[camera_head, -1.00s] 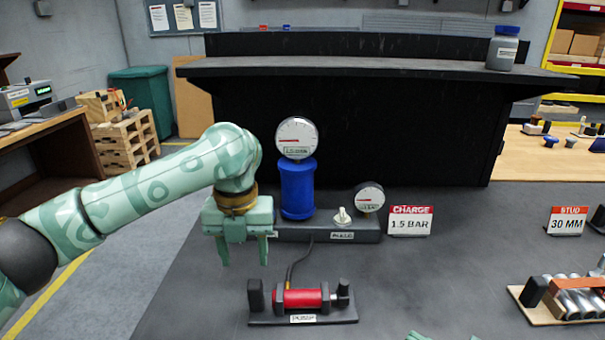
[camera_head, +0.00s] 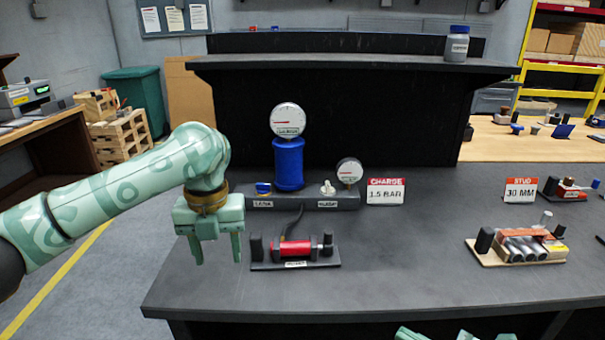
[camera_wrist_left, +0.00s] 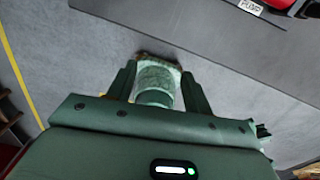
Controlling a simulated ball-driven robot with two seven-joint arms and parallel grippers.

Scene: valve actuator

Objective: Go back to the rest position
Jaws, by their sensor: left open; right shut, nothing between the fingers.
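My left gripper (camera_head: 217,258) hangs at the left in the head view, fingers pointing down. Green parts of my right gripper (camera_head: 413,334) show at the bottom edge of the head view, in front of the bench. It is shut and holds nothing visible; most of it is cut off.
On the dark bench (camera_head: 400,270) stand a red cylinder fixture (camera_head: 295,249), a blue cylinder (camera_head: 288,164) with a gauge (camera_head: 287,120), a charge sign (camera_head: 385,191) and a stud rack (camera_head: 520,247). The bench's front edge lies near both grippers. Floor is open at the left.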

